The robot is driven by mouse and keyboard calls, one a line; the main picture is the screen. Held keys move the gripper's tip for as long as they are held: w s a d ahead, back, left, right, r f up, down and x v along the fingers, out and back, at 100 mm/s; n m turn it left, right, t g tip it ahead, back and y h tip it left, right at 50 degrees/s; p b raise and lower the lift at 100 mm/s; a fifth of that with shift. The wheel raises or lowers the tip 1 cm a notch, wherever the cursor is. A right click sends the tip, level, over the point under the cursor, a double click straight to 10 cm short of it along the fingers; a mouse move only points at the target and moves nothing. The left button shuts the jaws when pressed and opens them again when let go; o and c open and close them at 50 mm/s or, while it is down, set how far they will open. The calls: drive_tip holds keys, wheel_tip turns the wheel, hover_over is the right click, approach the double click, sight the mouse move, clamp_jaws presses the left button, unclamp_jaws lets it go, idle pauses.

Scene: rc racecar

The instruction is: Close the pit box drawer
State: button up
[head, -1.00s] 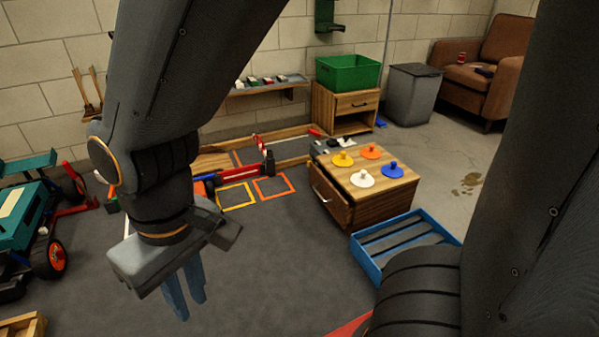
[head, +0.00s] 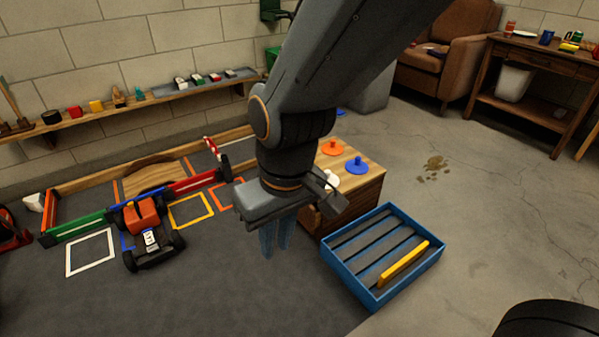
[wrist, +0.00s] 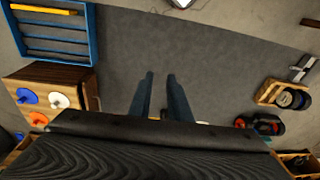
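The wooden pit box (head: 362,192) stands right of centre in the head view, partly hidden behind my arm. It also shows at the left of the wrist view (wrist: 30,82). Its drawer (wrist: 91,90) seems to stick out a little from the box on the side facing my gripper; how far is hard to tell. My gripper (head: 275,240) hangs fingers down, to the left of the drawer side and apart from it. In the wrist view its two fingers (wrist: 160,76) have a gap between them with nothing held.
A blue slatted tray (head: 435,262) with a yellow bar lies right in front of the box. Orange, blue and white knobbed discs sit on the box top. A toy car (head: 148,235) stands at the left.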

drive_tip(key=w+a+f+n+t+y+b, duration=0.1)
drive_tip(key=w+a+f+t+b, duration=0.15)
drive_tip(key=w+f, duration=0.65)
drive_tip(key=w+a+f+n+t+b, duration=0.1)
drive_tip(key=w+a+f+t, duration=0.2)
drive_tip(key=w, duration=1)
drive_tip(key=w+a+f+n+t+y+b, duration=0.1)
drive_tip(key=w+a+f+n+t+b, duration=0.15)
drive_tip(key=w+f, duration=0.7)
drive_tip(key=w+d+f+n+t+b, duration=0.2)
drive_tip(key=w+d+f+t, duration=0.1)
drive_tip(key=w+f, duration=0.5)
drive_tip(key=w+d+f+n+t+b, duration=0.1)
drive_tip(key=w+d+f+t+b, duration=0.2)
drive_tip(key=w+f, duration=0.6)
drive_tip(key=shift+y, duration=0.3)
drive_tip(key=shift+w+a+f+b, duration=0.25)
drive_tip(key=shift+w+f+b, duration=0.3)
drive_tip(key=shift+w, duration=0.3)
drive_tip(key=shift+w+a+f+b, duration=0.3)
drive_tip(key=shift+w+f+b, duration=0.25)
drive_tip(key=shift+w, duration=0.25)
drive_tip(key=shift+w+a+f+b, duration=0.25)
drive_tip(key=shift+w+f+b, duration=0.15)
drive_tip(key=shift+w+f, duration=0.35)
drive_tip(key=shift+w+r, duration=0.1)
drive_tip(key=shift+c, duration=0.4)
clamp_jaws()
